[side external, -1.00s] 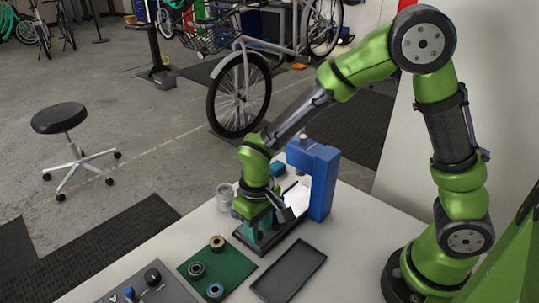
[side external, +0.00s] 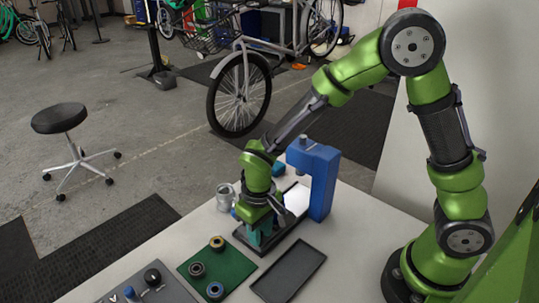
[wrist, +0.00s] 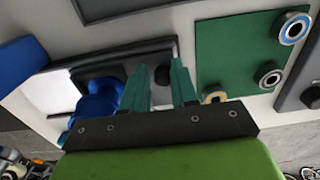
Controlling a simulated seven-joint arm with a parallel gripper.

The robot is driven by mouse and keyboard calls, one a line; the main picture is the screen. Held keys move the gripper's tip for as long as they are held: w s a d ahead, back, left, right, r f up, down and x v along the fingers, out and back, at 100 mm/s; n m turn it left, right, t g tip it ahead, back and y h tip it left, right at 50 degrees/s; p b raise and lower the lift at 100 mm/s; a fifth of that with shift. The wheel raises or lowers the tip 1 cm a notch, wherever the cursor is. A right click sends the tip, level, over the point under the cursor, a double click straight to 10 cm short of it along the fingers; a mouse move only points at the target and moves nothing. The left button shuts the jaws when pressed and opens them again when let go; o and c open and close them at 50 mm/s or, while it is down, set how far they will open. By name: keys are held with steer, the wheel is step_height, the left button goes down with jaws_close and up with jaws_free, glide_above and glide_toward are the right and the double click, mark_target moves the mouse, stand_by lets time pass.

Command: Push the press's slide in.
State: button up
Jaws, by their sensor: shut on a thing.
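The press (side external: 322,180) is a blue upright frame on a long dark base (side external: 285,243), standing on the pale table. In the side view my gripper (side external: 259,237) is over the front end of that base, outside the frame. In the wrist view the gripper (wrist: 158,74) has its two teal fingers on either side of a dark part, which I take to be the slide's grip (wrist: 158,82). The fingers are shut on it and hide much of it. The slide itself is hard to tell from the base. The blue frame (wrist: 22,62) shows at the left.
A green mat (side external: 232,258) with several ring-shaped parts lies in front of the base. An empty dark tray (side external: 289,270) lies to its right. A clear jar (side external: 225,196) and a blue rounded thing (wrist: 97,105) stand close behind the gripper.

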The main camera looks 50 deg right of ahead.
mark_target(296, 213)
steer(key=shift+s+d+f, duration=0.1)
steer(key=shift+d+f, duration=0.05)
steer(key=shift+d, duration=2.3)
steer(key=shift+d+f, duration=0.1)
steer(key=shift+d, duration=3.8)
steer(key=shift+c, duration=0.2)
steer(key=shift+d, duration=0.15)
steer(key=o, duration=0.6)
steer(key=shift+o, duration=0.2)
steer(key=shift+w+r, duration=0.15)
steer(key=shift+r, duration=1.15)
steer(key=shift+w+r, duration=0.1)
steer(key=shift+r, duration=1.15)
steer(key=shift+a+r, duration=0.35)
steer(key=shift+a, duration=0.45)
steer(key=shift+a+r, duration=0.4)
steer(key=shift+a, duration=0.4)
steer(key=shift+a+r, duration=0.35)
steer(key=shift+a, duration=0.45)
steer(key=shift+s+a+r, duration=0.1)
steer(key=shift+a+r, duration=0.2)
steer(key=shift+a, duration=0.55)
